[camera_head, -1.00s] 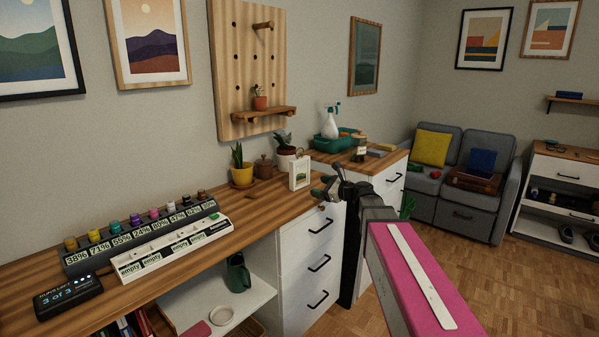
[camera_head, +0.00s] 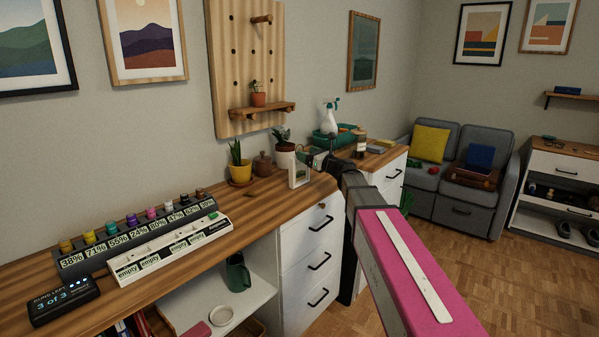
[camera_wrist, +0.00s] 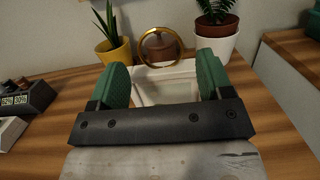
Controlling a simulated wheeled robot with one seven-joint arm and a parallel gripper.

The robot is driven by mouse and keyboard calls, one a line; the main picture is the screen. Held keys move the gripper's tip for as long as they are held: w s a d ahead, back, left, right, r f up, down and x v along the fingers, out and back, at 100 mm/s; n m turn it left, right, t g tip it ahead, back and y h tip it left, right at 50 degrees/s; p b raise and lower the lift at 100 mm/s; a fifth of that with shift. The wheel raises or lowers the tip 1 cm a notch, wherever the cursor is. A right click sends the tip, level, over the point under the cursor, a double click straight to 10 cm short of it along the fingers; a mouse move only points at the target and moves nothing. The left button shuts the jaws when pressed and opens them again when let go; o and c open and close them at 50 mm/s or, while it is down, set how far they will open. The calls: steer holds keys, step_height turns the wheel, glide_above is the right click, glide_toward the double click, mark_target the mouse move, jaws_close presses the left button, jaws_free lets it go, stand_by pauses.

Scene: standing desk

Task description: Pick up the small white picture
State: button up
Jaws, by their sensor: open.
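The small white picture (camera_head: 292,174) stands near the right end of the wooden desk top, in front of the potted plants. My gripper (camera_wrist: 162,64) is open, with one finger at each side of the picture. I cannot tell whether either finger touches it. In the head view my gripper (camera_head: 313,159) is right beside the picture and partly covers it.
A yellow pot (camera_wrist: 116,52) with a plant, a brown lidded jar (camera_wrist: 162,49) and a white pot (camera_wrist: 216,40) stand just behind the picture. A labelled rack (camera_head: 135,240) with small jars is on the left. Bare desk (camera_head: 258,197) lies between.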

steer(key=x, duration=0.4)
steer(key=shift+w+a+r, duration=0.15)
steer(key=shift+w+a, duration=0.05)
steer(key=c, duration=1.2)
steer(key=shift+r, duration=0.1)
